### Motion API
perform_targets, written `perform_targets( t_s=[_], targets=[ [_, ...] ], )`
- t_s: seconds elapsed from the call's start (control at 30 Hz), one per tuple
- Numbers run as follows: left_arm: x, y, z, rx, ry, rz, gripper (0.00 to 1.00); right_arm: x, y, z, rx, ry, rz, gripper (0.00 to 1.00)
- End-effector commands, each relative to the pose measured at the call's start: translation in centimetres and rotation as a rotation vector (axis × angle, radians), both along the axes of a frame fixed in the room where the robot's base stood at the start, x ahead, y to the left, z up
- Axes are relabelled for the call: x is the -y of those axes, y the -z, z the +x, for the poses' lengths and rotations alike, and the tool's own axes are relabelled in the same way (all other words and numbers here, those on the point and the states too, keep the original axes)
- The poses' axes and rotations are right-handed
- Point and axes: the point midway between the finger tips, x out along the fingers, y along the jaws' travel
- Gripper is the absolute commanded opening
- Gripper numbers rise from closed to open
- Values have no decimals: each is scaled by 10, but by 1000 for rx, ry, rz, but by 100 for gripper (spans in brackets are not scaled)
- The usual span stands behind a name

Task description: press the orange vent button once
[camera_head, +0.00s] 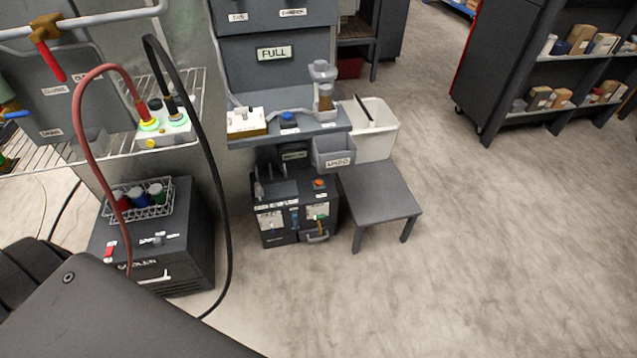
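A small orange button (319,183) sits on the top right of a dark box-shaped unit (283,232) on the floor near the centre. It is the only orange button I can make out, and its label is too small to read. The unit's front has pale panels, a small yellow part and a handle at the bottom. Neither of my grippers is in view. A dark part at the lower left looks like part of my own body.
A grey stool (380,196) stands right of the unit, with a white bin (375,140) behind it. A shelf with a blue button (288,117) overhangs the unit's rear. A black hose (222,200) hangs to the left. The floor in front and right is clear.

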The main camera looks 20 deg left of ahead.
Motion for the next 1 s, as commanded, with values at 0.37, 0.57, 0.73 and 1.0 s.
perform_targets(
  t_s=[0.37, 0.57, 0.73, 1.0],
  targets=[
    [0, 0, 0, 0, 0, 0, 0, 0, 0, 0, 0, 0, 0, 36],
    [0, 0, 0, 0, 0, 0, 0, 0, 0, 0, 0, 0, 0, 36],
    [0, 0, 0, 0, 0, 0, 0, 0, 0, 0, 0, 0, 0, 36],
    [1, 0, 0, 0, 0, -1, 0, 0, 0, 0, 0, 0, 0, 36]
  ],
)
